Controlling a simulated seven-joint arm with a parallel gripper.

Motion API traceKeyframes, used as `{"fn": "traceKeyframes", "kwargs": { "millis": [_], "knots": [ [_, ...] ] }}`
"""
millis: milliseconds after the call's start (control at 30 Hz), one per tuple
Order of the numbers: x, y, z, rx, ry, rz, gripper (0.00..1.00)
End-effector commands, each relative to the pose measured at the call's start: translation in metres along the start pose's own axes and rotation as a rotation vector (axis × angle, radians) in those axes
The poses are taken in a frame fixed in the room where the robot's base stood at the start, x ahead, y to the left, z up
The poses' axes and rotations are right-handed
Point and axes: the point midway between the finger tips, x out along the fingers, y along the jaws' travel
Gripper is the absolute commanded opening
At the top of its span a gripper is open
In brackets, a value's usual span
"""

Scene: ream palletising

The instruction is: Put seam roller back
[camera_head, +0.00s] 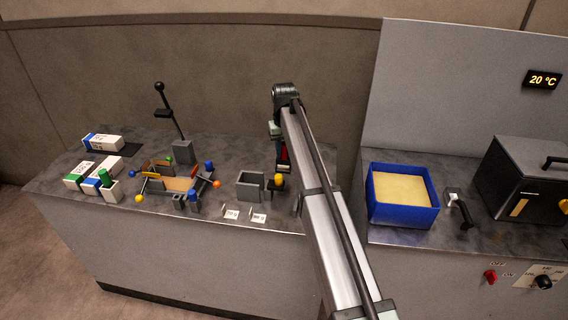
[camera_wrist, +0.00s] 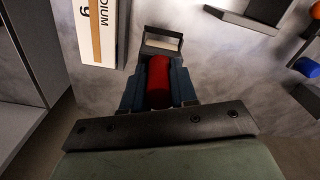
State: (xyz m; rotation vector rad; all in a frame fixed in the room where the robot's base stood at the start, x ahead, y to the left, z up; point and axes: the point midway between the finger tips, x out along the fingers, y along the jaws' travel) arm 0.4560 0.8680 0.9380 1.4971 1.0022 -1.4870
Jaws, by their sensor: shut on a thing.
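My gripper (camera_wrist: 158,85) is shut on the red handle of the seam roller (camera_wrist: 158,80). In the wrist view the handle lies between the two dark fingers, and a dark frame with a pale roller sticks out beyond them. In the head view a bit of the red handle (camera_head: 284,153) shows beside my arm, above the right part of the left counter. My arm hides most of the gripper there. I cannot tell which spot is the roller's own place.
A grey open box (camera_head: 250,186) and small label cards (camera_head: 232,213) stand left of my arm. Further left is a jig with coloured knobs (camera_head: 172,180), then several white packs (camera_head: 103,141). A blue tray (camera_head: 402,212) stands right. A lettered box (camera_wrist: 98,30) is close by in the wrist view.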

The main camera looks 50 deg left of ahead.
Motion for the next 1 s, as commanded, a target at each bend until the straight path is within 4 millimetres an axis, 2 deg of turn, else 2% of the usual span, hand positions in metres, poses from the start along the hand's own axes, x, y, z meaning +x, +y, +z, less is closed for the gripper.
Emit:
{"fn": "traceKeyframes", "kwargs": {
  "millis": [33,233,500,900,933,1000],
  "knots": [
    [0.007,0.000,0.001,0.000,-0.001,0.000,0.00],
    [0.021,0.000,0.000,0.001,0.001,0.000,0.00],
    [0.049,0.000,0.000,0.002,0.001,0.000,0.00],
    [0.053,0.000,0.000,0.002,0.000,0.000,0.00],
    [0.053,0.000,0.000,0.002,0.000,0.000,0.30],
    [0.053,0.000,0.000,0.002,0.000,0.000,0.37]
  ]
}}
